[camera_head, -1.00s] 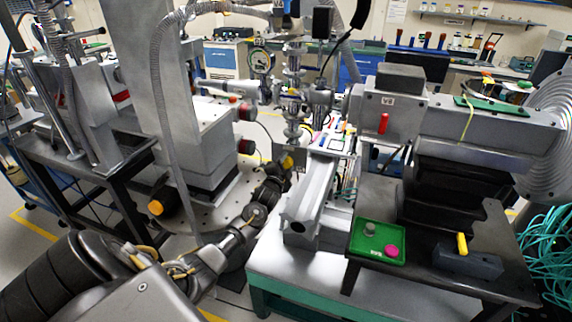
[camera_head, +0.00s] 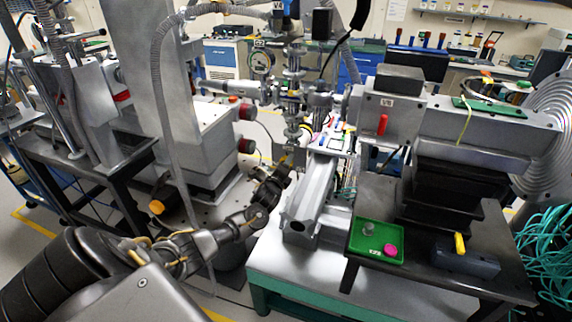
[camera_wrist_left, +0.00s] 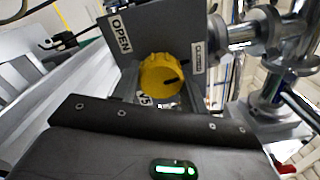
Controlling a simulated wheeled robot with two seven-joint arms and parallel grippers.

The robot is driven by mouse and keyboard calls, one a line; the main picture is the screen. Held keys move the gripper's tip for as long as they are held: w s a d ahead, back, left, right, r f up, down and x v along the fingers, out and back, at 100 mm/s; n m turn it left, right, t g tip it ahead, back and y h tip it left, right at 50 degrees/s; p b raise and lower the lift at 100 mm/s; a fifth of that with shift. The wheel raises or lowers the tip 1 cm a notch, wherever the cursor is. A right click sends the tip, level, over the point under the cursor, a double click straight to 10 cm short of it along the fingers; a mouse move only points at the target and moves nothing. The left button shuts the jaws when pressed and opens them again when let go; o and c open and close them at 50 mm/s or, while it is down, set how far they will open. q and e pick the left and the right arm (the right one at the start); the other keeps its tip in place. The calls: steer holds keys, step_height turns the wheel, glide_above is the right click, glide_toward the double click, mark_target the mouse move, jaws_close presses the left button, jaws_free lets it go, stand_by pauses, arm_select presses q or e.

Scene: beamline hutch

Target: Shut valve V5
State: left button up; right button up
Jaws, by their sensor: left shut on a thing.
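Valve V5 has a round yellow knob (camera_wrist_left: 160,74) in the left wrist view, set on a grey plate (camera_wrist_left: 140,38) with an OPEN label at upper left and a second label, likely CLOSED, at right. A dark mark on the knob points to the right, toward that second label. A partly covered V5 label shows below the knob. My left gripper (camera_head: 284,165) is at the knob, beside the central metal column, and is shut on it; the fingers hide part of it. In the head view the knob is mostly hidden. My right gripper is not in view.
A grey rail (camera_head: 312,195) lies just right of my gripper. A green tray (camera_head: 364,244) with a pink item sits on the dark table.

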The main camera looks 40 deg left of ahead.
arm_select(q)
steer(key=shift+m, duration=0.6)
steer(key=shift+f+m, duration=0.1)
steer(key=shift+m, duration=0.2)
steer(key=o, duration=1)
steer(key=b+v, duration=0.1)
steer(key=v, duration=1)
steer(key=shift+w, duration=0.1)
